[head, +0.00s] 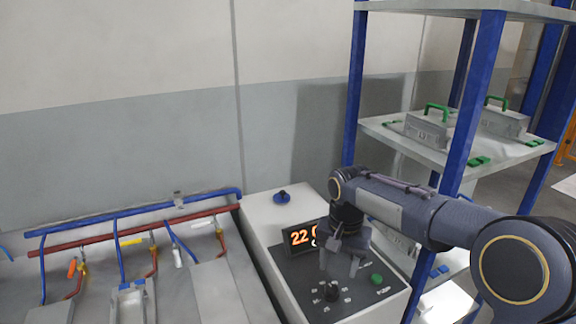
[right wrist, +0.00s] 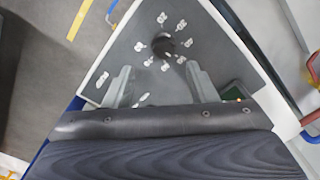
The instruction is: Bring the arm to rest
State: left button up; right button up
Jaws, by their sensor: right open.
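My right arm (head: 410,210) reaches in from the right in the head view. My right gripper (head: 340,264) points down over the control panel (head: 295,267), with its fingers apart and nothing between them. In the right wrist view the gripper (right wrist: 160,88) is open, and the black knob (right wrist: 168,46) with its ring of labels shows beyond the fingertips. The knob (head: 332,291) also shows just below the gripper in the head view. I cannot tell whether the fingers touch the panel. My left gripper is not in view.
An orange number display (head: 299,237) and a green button (head: 377,279) are on the panel. A blue-post shelf (head: 400,145) with green-handled metal boxes (head: 430,128) stands close to my right arm. A bench (head: 215,280) with blue and red pipes lies left. Free air is above the bench.

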jog(key=s+d+r+n+t+y, duration=0.1)
jog(key=s+d+r+t+y, duration=0.15)
jog(key=s, duration=0.75)
jog(key=s+d+r+n+t+y, duration=0.1)
jog(key=s+d, duration=0.3)
jog(key=s, duration=0.6)
jog(key=s+a+f+n+t, duration=0.1)
jog(key=s+f+t, duration=0.1)
jog(key=s+f, duration=0.2)
jog(key=s, duration=0.3)
jog(key=shift+a, duration=0.15)
jog(key=shift+s+r, duration=0.1)
